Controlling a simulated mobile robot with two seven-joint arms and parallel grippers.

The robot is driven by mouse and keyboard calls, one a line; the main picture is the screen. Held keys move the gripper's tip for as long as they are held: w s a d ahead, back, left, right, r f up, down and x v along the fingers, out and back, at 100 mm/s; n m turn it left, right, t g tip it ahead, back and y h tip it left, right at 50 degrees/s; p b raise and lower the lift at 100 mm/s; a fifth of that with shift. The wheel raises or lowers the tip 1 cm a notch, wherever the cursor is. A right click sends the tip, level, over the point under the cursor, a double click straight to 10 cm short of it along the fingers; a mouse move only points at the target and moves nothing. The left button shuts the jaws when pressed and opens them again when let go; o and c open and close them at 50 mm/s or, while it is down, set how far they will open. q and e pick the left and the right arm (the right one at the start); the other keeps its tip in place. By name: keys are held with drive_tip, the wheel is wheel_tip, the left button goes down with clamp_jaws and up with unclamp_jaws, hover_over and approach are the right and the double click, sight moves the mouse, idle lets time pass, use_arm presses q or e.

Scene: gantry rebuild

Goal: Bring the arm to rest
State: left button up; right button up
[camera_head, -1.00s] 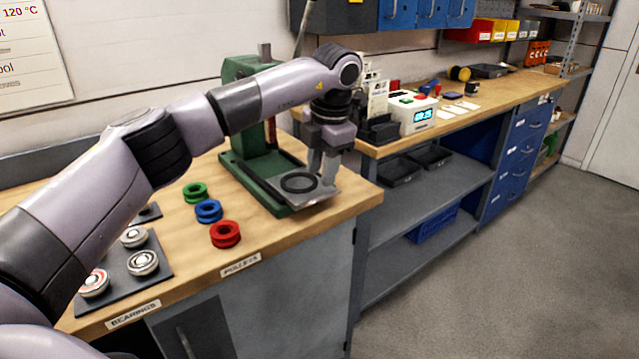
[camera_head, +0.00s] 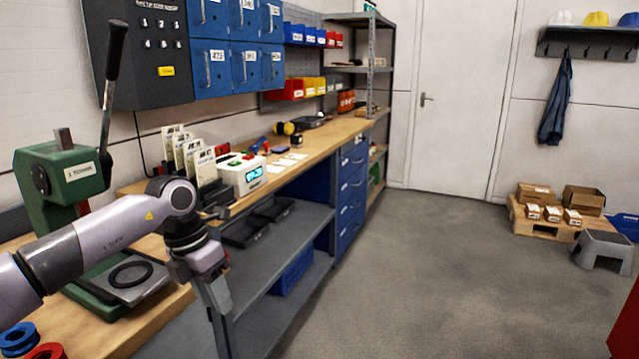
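My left arm comes in from the lower left. Its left gripper (camera_head: 220,298) hangs with fingers pointing down, in front of the bench's front edge and beside the grey shelving under the far bench. Nothing shows held between its fingers, but I see them nearly edge-on, so their gap is unclear. The green press (camera_head: 66,185) with its long black lever stands behind the arm. A dark ring lies on the press's base plate (camera_head: 140,277), left of the gripper and apart from it. My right gripper is out of view.
A blue pulley (camera_head: 18,338) and a red pulley (camera_head: 48,352) lie at the lower left. The far bench carries a white timer box (camera_head: 242,172) and card holders. Open grey floor (camera_head: 420,270) lies to the right, with a pallet (camera_head: 545,226) and a step stool (camera_head: 604,250) beyond.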

use_arm(q)
drive_tip(key=s+d+f+n+h, duration=0.1)
drive_tip(key=s+d+n+h, duration=0.1)
drive_tip(key=s+d+h, duration=0.4)
drive_tip(key=s+d+f+n+h, duration=0.15)
drive_tip(key=d+h, duration=0.25)
drive_tip(key=d, duration=0.5)
drive_tip(key=s+d+f+n+h, duration=0.1)
drive_tip(key=s+d+h, duration=0.2)
drive_tip(key=d+h, duration=0.3)
drive_tip(key=s+a+f+n+t+y, duration=0.1)
drive_tip(key=a+f+n+t+y, duration=0.6)
drive_tip(key=n, duration=0.6)
drive_tip(key=s+a+f+n+t+y, duration=0.1)
drive_tip(key=a+f+n+t+y, duration=0.3)
drive_tip(key=n+t, duration=0.75)
drive_tip(key=s+a+f+n+g+y, duration=0.5)
drive_tip(key=s+a+f+n+g, duration=0.3)
drive_tip(key=s+a+f+n, duration=0.2)
drive_tip(key=s+f+p, duration=0.1)
drive_tip(key=s+f, duration=0.1)
drive_tip(key=s, duration=0.2)
drive_tip(key=shift+s+a+n, duration=0.15)
drive_tip(key=shift+a+n, duration=0.1)
drive_tip(key=shift+n, duration=0.15)
